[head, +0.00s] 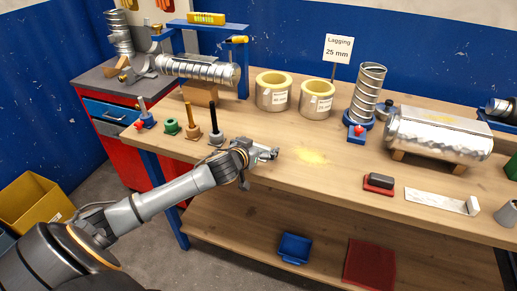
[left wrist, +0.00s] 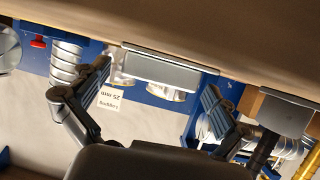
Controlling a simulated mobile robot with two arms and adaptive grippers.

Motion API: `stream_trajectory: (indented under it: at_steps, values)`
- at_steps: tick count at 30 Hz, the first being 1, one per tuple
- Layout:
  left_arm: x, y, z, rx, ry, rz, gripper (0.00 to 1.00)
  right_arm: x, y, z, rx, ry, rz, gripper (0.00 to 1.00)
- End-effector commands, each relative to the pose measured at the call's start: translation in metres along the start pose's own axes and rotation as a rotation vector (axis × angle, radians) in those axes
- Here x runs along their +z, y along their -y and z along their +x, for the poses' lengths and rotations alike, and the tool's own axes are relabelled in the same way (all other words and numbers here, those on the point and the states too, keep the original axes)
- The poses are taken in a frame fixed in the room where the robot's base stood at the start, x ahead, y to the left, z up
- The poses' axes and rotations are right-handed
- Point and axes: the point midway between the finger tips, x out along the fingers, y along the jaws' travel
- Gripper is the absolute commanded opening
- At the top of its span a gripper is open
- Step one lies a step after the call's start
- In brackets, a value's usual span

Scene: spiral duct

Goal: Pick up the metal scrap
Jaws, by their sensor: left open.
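My left gripper (head: 266,154) is low over the front part of the workbench, near its front edge. In the left wrist view the two dark fingers (left wrist: 155,92) are spread apart. A flat grey metal piece (left wrist: 170,68), which looks like the metal scrap, shows on the bench surface between and beyond the fingertips, apart from them. In the head view I cannot clearly separate it from the gripper. My right gripper is in neither view.
Left of the gripper stand black, brown and green-based tools (head: 216,138). Two lagging rolls (head: 273,91) and a spiral duct (head: 367,92) stand behind. Yellow dust (head: 312,157) lies to the right. A flat metal strip (head: 435,201) lies far right.

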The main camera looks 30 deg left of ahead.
Motion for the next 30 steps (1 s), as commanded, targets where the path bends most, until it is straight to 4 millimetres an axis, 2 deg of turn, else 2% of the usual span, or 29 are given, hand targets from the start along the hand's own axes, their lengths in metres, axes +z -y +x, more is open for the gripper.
stream_trajectory:
  at_steps: [3,10,11,19,30]
  values:
    - [-0.0003,-0.0002,0.0084,-0.001,0.000,-0.001,1.00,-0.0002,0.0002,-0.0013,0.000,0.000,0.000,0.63]
    - [0.0007,-0.0005,0.0094,0.001,0.001,0.000,1.00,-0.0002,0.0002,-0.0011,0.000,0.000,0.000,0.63]
    - [0.0007,-0.0005,0.0094,0.000,0.001,0.000,0.96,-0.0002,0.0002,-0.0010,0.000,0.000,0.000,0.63]
    - [0.0007,-0.0003,0.0092,0.000,0.001,0.000,0.42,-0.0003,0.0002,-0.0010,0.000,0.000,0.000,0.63]
    - [-0.0026,-0.0001,0.0081,0.000,0.000,-0.001,0.42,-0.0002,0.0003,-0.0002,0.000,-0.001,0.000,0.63]
